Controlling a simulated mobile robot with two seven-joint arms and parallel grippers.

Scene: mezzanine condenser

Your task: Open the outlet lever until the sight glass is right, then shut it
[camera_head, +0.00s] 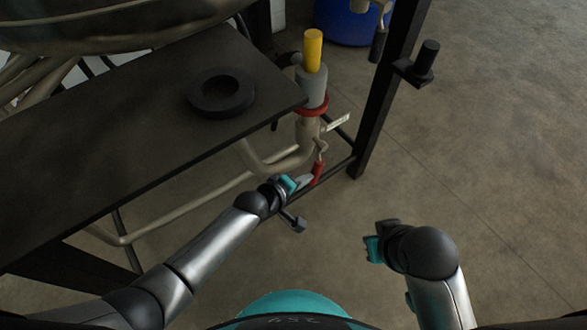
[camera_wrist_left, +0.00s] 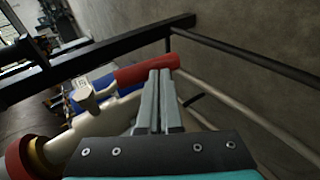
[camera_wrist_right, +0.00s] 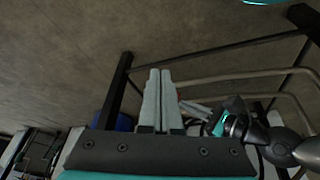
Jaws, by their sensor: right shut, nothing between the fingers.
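The red-handled outlet lever (camera_head: 317,173) hangs below the pale pipe elbow under the table edge. In the left wrist view the red handle (camera_wrist_left: 147,69) runs across just beyond my fingertips. My left gripper (camera_head: 306,181) is shut beside the handle, its fingers together with nothing seen between them; I cannot tell whether they touch it. A yellow cylinder (camera_head: 313,50) stands in a grey fitting (camera_head: 313,88) above a red ring; it may be the sight glass, but I cannot read a level. My right gripper (camera_head: 370,248) is shut and empty, apart from the lever.
The dark table (camera_head: 130,120) carries a black ring (camera_head: 221,94). A black post (camera_head: 387,95) with a side bracket (camera_head: 420,64) stands right of the valve. Pale pipes (camera_head: 185,211) run beneath the table. A blue drum (camera_head: 345,24) stands behind. Floor on the right is clear.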

